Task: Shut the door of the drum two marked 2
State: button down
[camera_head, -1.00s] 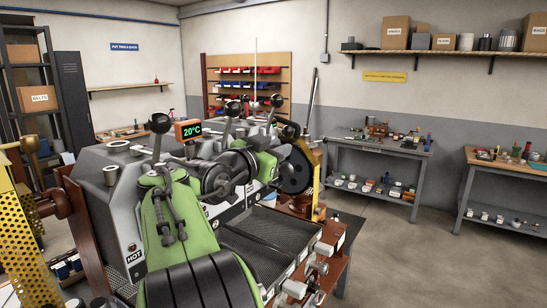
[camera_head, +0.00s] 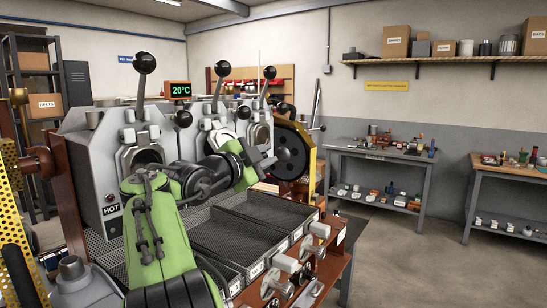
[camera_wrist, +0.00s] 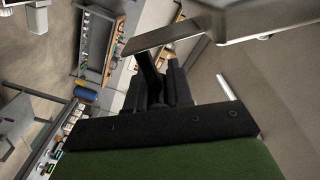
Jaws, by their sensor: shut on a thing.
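The roaster (camera_head: 97,160) has a row of drum fronts, each with a black-knobbed lever. The drum two front (camera_head: 222,132) is the middle one, behind my arm; its marking 2 is not readable and its door is largely hidden. Its lever knob (camera_head: 223,68) stands up. My gripper (camera_head: 268,161) is at the end of my green arm, right of drum two's front, its fingers small and unclear here. In the wrist view, the dark fingers (camera_wrist: 158,85) are close together at a flat metal piece (camera_wrist: 150,40) and shut on it; I cannot tell which part it is.
Mesh cooling trays (camera_head: 233,237) lie below the drum fronts. Several metal knobs (camera_head: 285,263) stick out at the front edge. A black wheel (camera_head: 290,152) is at the roaster's right end. Benches (camera_head: 380,152) stand at the right wall, with open floor before them.

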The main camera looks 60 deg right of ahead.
jog(key=shift+w+f, duration=0.15)
jog(key=shift+f, duration=0.2)
jog(key=c, duration=1)
grip_release()
jog(key=a, duration=0.5)
jog(key=w+a, duration=0.1)
jog(key=a, duration=0.4)
jog(key=w+a+b, duration=0.1)
jog(key=a, duration=0.4)
jog(key=shift+w+a, duration=0.25)
jog(key=shift+a, duration=0.05)
